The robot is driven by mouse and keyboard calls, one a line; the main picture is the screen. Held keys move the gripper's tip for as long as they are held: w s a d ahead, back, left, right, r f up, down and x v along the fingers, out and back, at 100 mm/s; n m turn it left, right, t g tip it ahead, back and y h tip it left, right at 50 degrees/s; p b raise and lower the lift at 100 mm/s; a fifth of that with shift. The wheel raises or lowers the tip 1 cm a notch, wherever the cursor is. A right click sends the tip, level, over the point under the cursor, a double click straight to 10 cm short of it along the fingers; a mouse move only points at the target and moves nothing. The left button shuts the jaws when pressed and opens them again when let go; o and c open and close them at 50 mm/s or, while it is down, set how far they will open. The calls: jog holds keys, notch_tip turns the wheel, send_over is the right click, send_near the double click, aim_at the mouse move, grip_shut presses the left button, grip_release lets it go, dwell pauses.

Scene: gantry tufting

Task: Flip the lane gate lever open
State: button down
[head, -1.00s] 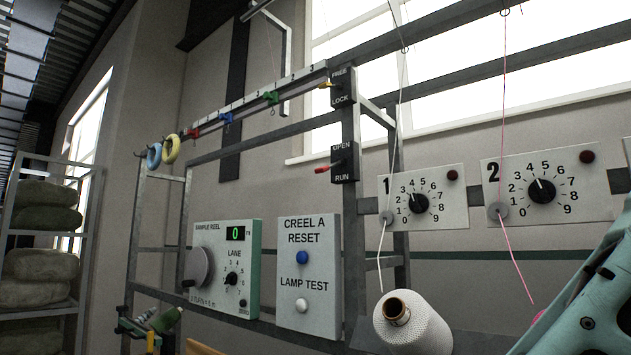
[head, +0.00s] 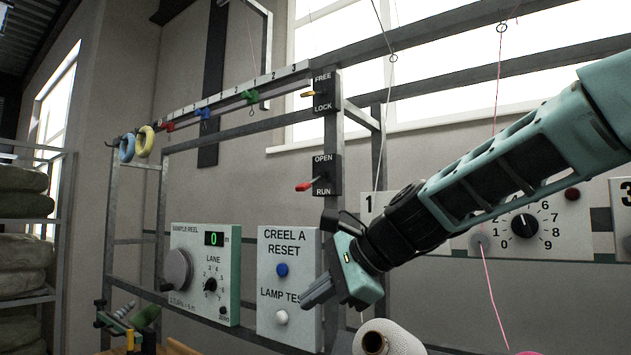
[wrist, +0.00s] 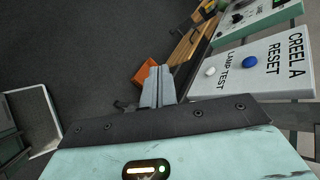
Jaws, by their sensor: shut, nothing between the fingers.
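The OPEN/RUN lever has a red handle (head: 305,186) that sticks out to the left from a black plate (head: 326,163) on the upright post. The handle lies between the OPEN label above and the RUN label below, with its tip slightly low. My gripper (head: 306,299) is below the lever in the head view, in front of the CREEL A panel, apart from the lever. Its fingers are together and empty, and they show closed in the wrist view (wrist: 158,84). The lever is not in the wrist view.
A yellow-handled FREE/LOCK lever (head: 310,94) sits above on the same post. The CREEL A panel (head: 289,300) has a blue and a white button. The sample reel box (head: 203,270) stands left of it. A yarn cone (head: 400,340) is below my arm.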

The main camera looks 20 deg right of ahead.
aim_at(312, 182)
jog(key=w+d+r+m+t+p, duration=0.1)
jog(key=w+d+r+m+t, duration=0.1)
jog(key=r, duration=0.6)
jog(key=w+d+r+m+t+p, duration=0.1)
jog(key=w+d+r+m+t, duration=0.2)
jog(key=d+r+m, duration=0.3)
notch_tip(312, 182, up, 3)
jog(key=w+d, duration=0.1)
jog(key=d, duration=0.1)
jog(key=shift+d+m, duration=0.3)
jog(key=shift+a+f, duration=0.1)
jog(key=w+a+p, duration=0.5)
jog(key=w+p, duration=0.1)
jog(key=w, duration=0.1)
jog(key=shift+w+a+r, duration=0.15)
jog(key=shift+a+r, duration=0.15)
jog(key=shift+a, duration=0.05)
